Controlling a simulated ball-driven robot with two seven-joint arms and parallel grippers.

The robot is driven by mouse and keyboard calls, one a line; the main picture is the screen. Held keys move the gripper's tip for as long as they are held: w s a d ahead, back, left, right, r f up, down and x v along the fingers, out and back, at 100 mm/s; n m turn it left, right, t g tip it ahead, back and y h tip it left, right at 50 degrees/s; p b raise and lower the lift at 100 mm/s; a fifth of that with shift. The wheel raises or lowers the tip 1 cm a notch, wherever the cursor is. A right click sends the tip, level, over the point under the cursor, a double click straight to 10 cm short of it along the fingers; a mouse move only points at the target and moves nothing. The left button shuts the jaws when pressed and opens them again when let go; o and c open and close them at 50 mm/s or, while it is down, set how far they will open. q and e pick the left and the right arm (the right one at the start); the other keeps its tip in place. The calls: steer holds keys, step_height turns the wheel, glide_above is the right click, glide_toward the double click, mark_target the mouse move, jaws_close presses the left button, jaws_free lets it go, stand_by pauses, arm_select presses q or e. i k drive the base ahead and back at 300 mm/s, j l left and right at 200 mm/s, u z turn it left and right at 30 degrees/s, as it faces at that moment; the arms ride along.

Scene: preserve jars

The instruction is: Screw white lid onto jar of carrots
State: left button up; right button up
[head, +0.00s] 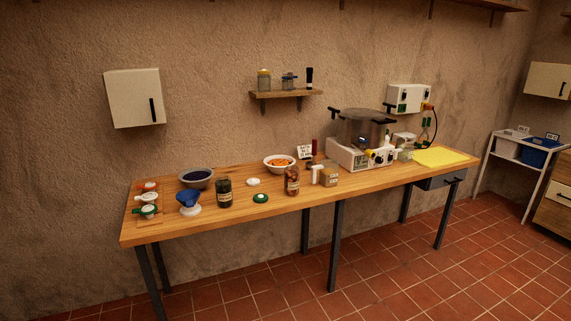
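A white lid (253,182) lies flat on the wooden table, left of the middle. To its right, near the front edge, stands an upright glass jar (292,183) with orange-brown contents, possibly the carrots; its top is too small to read clearly. A white bowl (279,168) with orange pieces stands behind it. A green lid (261,198) lies in front of the white lid. A dark-filled jar (224,196) stands to the left. Lid and jar are apart. Neither of my grippers is in view.
The wooden table (330,195) also holds a blue funnel (188,198), a grey bowl (196,180), a lid rack (150,222), a tan-filled container (329,177), a large pot (361,129) on a white appliance and a yellow cloth (440,157). A small shelf (286,94) hangs above.

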mark_target(291, 172)
steer(key=i+l+z, duration=0.15)
steer(key=i+z, duration=0.6)
steer(key=z, duration=0.15)
steer(key=i+z, duration=0.65)
steer(key=i, duration=0.9)
steer(key=i+u, duration=0.15)
steer(key=i, duration=0.65)
steer(key=u, duration=3.75)
